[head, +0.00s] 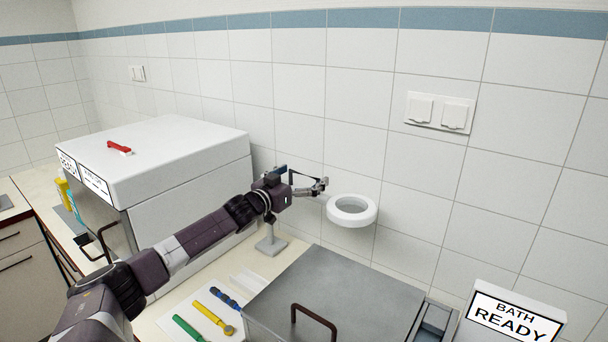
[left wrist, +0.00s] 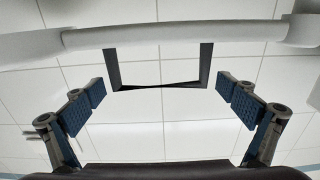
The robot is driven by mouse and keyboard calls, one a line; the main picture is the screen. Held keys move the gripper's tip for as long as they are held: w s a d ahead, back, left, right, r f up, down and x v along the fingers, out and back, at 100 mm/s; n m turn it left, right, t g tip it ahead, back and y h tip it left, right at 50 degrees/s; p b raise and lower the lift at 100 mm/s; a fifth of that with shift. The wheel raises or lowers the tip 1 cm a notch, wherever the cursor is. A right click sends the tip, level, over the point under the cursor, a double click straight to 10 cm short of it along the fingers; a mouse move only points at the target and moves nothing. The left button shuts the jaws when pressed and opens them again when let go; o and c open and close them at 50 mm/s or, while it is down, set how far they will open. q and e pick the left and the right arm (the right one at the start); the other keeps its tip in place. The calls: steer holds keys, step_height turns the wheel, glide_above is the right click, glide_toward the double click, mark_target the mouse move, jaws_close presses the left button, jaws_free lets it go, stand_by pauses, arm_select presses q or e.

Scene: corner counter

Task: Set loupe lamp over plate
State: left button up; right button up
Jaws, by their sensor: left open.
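The loupe lamp has a white ring head (head: 368,216) in front of the tiled wall and a pale foot (head: 271,245) on the counter. My left gripper (head: 318,187) is open at the lamp's arm, left of the ring head. In the left wrist view, a white bar (left wrist: 170,36) crosses the top. A dark U-shaped handle (left wrist: 160,87) on it reaches between the open fingers (left wrist: 160,92), apart from both pads. Much of the lamp's arm is hidden by my gripper. I cannot tell which surface is the plate. My right gripper is out of view.
A large white box-shaped unit (head: 190,150) with a red item (head: 119,148) on top stands left. A grey lidded bath (head: 345,285) and a "BATH READY" sign (head: 515,318) are at front right. A white sheet (head: 190,318) holds coloured tools.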

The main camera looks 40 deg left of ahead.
arm_select(q)
steer(key=shift+c, duration=0.5)
steer(key=shift+c, duration=1.2)
steer(key=c, duration=1.4)
steer(key=shift+o, duration=0.2)
steer(key=shift+s, duration=0.1)
